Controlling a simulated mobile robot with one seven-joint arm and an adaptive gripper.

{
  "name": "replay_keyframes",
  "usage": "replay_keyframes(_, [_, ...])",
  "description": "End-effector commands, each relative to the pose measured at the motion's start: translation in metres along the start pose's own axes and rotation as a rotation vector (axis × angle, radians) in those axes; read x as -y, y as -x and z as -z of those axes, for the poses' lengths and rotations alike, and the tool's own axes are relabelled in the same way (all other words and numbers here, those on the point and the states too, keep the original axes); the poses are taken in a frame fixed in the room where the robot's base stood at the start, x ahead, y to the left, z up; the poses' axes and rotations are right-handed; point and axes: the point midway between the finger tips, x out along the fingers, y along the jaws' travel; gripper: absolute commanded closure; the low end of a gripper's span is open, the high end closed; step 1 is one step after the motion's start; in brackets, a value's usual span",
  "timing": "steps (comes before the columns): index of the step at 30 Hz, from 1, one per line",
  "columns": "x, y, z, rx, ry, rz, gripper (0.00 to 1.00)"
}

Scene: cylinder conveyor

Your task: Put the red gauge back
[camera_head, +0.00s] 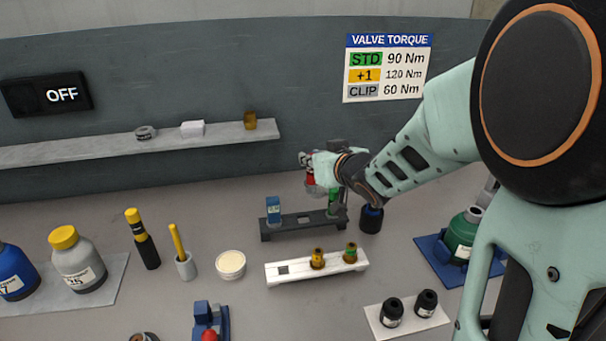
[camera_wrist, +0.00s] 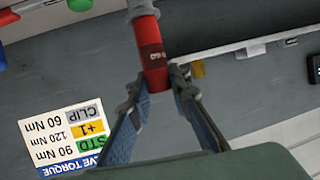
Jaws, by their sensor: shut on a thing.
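My gripper (camera_head: 308,165) is shut on the red gauge (camera_head: 310,181) and holds it above the dark rack (camera_head: 291,229). In the wrist view, the red gauge (camera_wrist: 151,52) is a red cylinder with a dark label and a grey part at its far end. Its near end sits between my fingertips (camera_wrist: 160,92). A blue gauge (camera_head: 273,209) stands in the rack's left end. A green one (camera_head: 334,205) stands at the right end, partly hidden by my wrist. A pale mark shows on the rack between them.
A dark cup (camera_head: 371,219) is right of the dark rack. A white tub (camera_head: 231,265) is to the left. A wall shelf (camera_head: 100,150) runs behind; a torque sign (camera_head: 387,68) hangs above.

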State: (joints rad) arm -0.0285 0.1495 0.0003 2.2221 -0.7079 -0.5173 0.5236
Motion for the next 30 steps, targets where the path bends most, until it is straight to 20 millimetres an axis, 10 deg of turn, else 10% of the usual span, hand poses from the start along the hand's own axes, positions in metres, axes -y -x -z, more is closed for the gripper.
replay_keyframes(30, [0.019,-0.029,-0.062,0.021,0.046,0.075,1.0])
